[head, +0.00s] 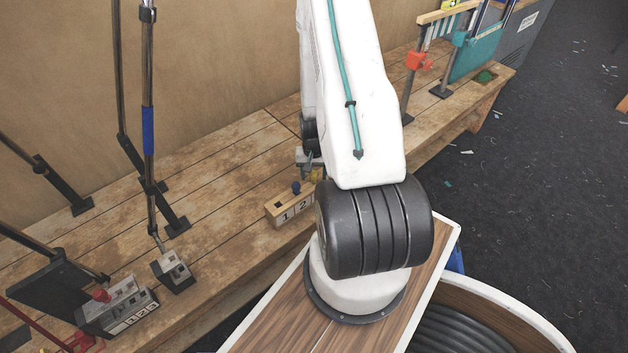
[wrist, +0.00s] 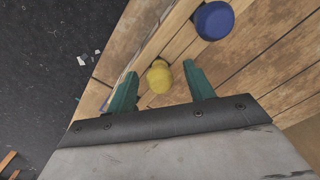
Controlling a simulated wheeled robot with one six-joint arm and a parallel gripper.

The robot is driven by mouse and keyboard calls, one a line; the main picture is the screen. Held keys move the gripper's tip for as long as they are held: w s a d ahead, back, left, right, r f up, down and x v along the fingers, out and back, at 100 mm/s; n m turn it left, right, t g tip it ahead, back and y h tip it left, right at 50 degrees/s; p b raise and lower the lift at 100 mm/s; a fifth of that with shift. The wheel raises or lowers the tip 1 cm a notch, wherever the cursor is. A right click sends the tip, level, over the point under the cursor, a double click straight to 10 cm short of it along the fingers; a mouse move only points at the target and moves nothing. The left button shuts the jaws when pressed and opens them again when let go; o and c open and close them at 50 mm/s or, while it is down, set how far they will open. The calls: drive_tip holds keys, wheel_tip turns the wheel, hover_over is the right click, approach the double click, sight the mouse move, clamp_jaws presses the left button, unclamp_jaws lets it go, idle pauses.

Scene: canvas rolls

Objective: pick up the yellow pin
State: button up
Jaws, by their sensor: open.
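The yellow pin (wrist: 159,76) shows in the wrist view between the two green fingertips of my gripper (wrist: 160,88). The fingers are open, with a gap on each side of the pin. In the head view the yellow pin (head: 317,174) is a small patch beside my arm, partly hidden by it. It is at the numbered wooden block (head: 277,217), which shows the digits 1 and 2; my arm covers the block's right end. My gripper is mostly hidden behind my arm in the head view.
A blue pin (wrist: 214,20) stands beside the yellow one; it also shows in the head view (head: 296,187). The wooden bench (head: 215,165) has clear planks left of the block. A grey device with a red knob (head: 117,304) and a small grey block (head: 172,271) stand at the left.

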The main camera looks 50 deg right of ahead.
drive_tip(key=c, duration=1)
drive_tip(key=shift+c, duration=0.2)
wheel_tip(320, 180, up, 18)
drive_tip(key=shift+w, duration=0.1)
idle(0.3)
